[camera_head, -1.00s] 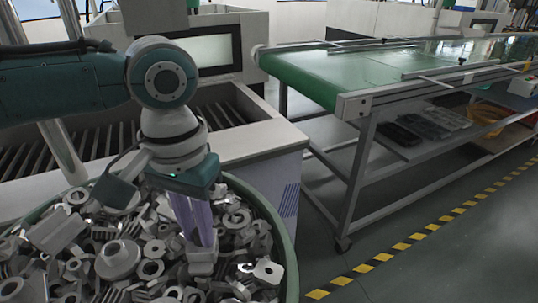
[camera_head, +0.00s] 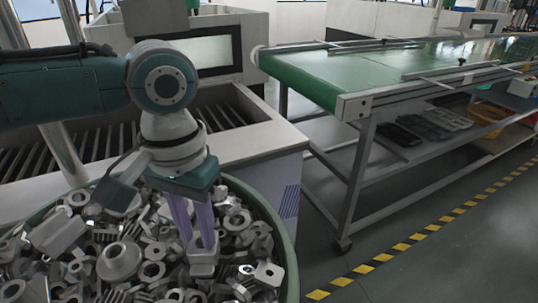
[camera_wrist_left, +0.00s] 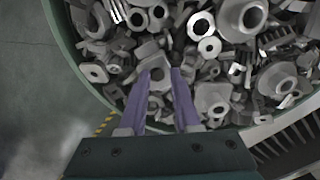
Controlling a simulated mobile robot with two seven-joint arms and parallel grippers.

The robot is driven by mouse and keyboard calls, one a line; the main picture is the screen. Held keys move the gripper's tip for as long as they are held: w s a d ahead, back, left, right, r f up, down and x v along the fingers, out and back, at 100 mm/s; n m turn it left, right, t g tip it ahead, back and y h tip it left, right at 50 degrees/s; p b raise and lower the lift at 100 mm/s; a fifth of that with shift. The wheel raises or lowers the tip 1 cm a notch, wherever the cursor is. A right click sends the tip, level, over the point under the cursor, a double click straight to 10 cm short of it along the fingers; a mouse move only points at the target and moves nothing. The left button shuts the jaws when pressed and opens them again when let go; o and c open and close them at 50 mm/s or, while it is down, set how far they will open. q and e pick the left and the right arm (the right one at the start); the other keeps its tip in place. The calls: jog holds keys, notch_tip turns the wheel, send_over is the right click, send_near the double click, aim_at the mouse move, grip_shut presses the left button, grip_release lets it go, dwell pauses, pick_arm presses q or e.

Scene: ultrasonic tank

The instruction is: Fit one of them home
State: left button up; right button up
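Loose grey metal parts (camera_head: 120,262) fill a round green-rimmed bin (camera_head: 289,250) at the lower left of the head view. They are nuts, rings, flanged pieces and blocks. My left gripper (camera_head: 198,246) points down into the bin with its two purple fingers apart. A blocky grey part with a hole (camera_head: 203,264) lies at the fingertips. In the left wrist view the fingers (camera_wrist_left: 163,74) stand on either side of this part (camera_wrist_left: 156,82). I cannot tell whether they touch it. My right gripper is in neither view.
A grey tank with a slatted basin (camera_head: 215,113) stands behind the bin, with a panel (camera_head: 205,50) above it. A green conveyor (camera_head: 330,72) on a metal frame is at the right. The floor (camera_head: 440,240) right of the bin is clear, with a yellow-black stripe.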

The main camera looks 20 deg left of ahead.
aim_at(200, 240)
pick_arm(q)
jog(key=shift+o, duration=1)
jog(key=shift+f, duration=0.2)
jog(key=shift+d, duration=0.1)
jog(key=shift+r, duration=0.15)
notch_tip(200, 240, up, 10)
jog(key=p, duration=0.1)
